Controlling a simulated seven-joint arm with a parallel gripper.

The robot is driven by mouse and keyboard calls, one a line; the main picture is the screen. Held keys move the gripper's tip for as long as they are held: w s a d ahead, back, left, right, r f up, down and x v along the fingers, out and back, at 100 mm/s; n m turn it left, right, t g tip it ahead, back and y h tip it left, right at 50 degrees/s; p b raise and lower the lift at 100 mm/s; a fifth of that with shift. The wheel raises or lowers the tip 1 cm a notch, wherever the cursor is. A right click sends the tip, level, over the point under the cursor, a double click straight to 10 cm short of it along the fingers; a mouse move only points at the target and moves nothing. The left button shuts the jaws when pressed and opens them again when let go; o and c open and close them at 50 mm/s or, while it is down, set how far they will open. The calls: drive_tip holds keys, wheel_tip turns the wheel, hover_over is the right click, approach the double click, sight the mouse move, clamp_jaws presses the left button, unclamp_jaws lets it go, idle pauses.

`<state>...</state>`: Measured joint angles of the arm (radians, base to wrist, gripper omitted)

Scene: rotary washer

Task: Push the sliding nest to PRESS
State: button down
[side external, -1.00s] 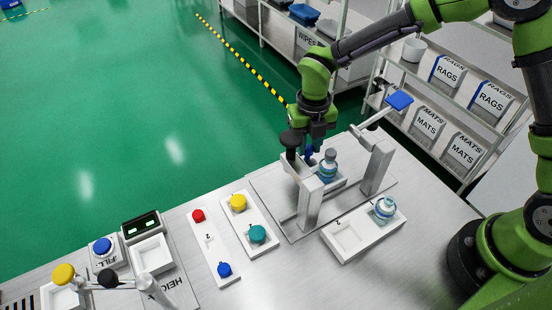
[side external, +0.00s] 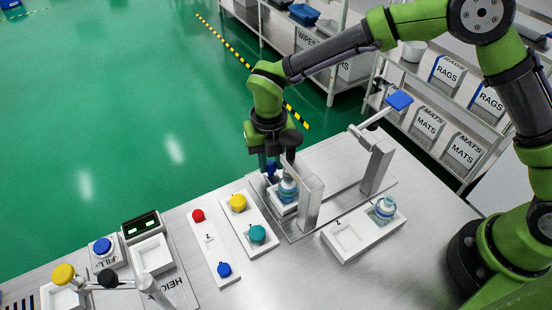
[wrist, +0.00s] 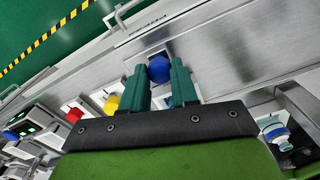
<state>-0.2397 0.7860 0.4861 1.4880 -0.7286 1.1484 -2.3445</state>
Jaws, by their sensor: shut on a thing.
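The sliding nest (side external: 277,208) is a white tray near the left end of the grey base plate, beside the left post (side external: 311,203). A bottle with a grey-blue cap (side external: 288,188) stands upright in it. My gripper (side external: 270,170) is behind the nest, pointing down. In the wrist view, its dark teal fingers (wrist: 160,82) are shut on a round blue knob (wrist: 158,68). No PRESS label is readable.
The right post (side external: 377,168) carries a lever with a blue paddle (side external: 399,100). A second bottle (side external: 384,208) sits in the white two-pocket tray in front (side external: 344,259). Caps, including a yellow one (side external: 238,202), sit in trays to the left. The plate between the posts is clear.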

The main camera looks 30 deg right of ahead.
drive_tip(key=shift+a, duration=0.35)
drive_tip(key=c, duration=1.1)
unclamp_jaws()
drive_tip(key=shift+o, duration=1.2)
drive_tip(key=shift+d, duration=0.1)
drive_tip(key=shift+r, duration=0.15)
wheel_tip(320, 180, up, 17)
drive_tip(key=shift+d, duration=0.1)
